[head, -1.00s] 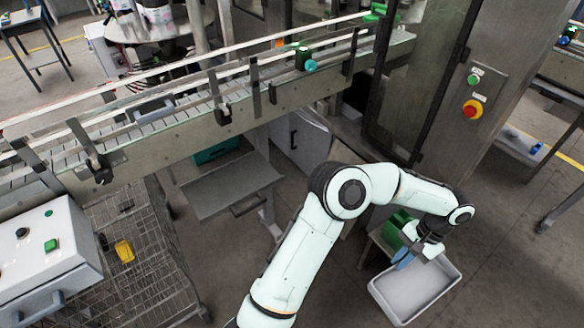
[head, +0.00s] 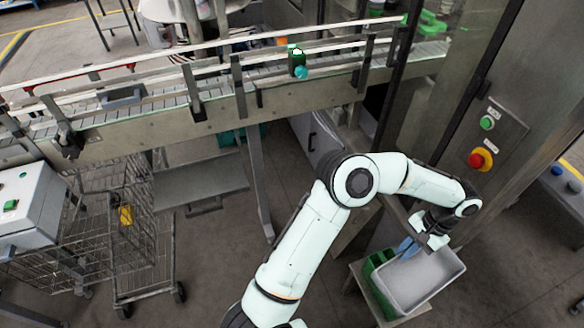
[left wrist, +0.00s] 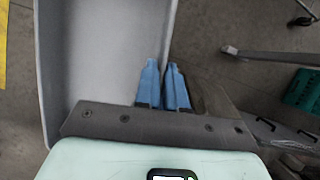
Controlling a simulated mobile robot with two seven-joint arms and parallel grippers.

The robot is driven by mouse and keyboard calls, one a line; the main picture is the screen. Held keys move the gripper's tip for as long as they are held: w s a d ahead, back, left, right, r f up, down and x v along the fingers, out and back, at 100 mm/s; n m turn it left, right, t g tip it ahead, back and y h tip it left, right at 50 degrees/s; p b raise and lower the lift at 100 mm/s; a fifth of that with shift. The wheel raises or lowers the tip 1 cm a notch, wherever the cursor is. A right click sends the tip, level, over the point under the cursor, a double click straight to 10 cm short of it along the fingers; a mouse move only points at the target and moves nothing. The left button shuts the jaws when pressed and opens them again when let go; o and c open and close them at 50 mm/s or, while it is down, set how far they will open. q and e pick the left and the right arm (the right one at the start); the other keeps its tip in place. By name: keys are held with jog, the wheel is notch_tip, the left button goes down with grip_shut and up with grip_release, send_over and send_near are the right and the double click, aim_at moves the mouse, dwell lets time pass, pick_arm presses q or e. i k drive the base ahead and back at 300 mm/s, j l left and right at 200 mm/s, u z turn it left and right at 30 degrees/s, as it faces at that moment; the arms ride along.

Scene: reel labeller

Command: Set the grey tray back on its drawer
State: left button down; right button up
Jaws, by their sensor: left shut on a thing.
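The grey tray (head: 425,279) is a shallow, empty, open box at the lower right of the head view. My left gripper (head: 407,248) is shut on its rim at the far left corner. In the left wrist view the blue fingertips (left wrist: 163,86) are close together at the right wall of the tray (left wrist: 95,65). The tray appears held over or beside a low stand with a green crate (head: 372,270), which it partly hides. A flat grey drawer-like panel with a handle (head: 200,185) sticks out below the conveyor; I cannot tell which is the tray's drawer. My right gripper is not in view.
The conveyor (head: 240,103) crosses the scene, carrying a green item (head: 297,62). A machine post with a red stop button (head: 476,160) stands at the right. A wire cart (head: 145,240) stands at the left. Floor (head: 225,260) is clear between cart and arm.

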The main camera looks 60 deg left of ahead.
aim_at(199, 181)
jog(key=u, duration=1.55)
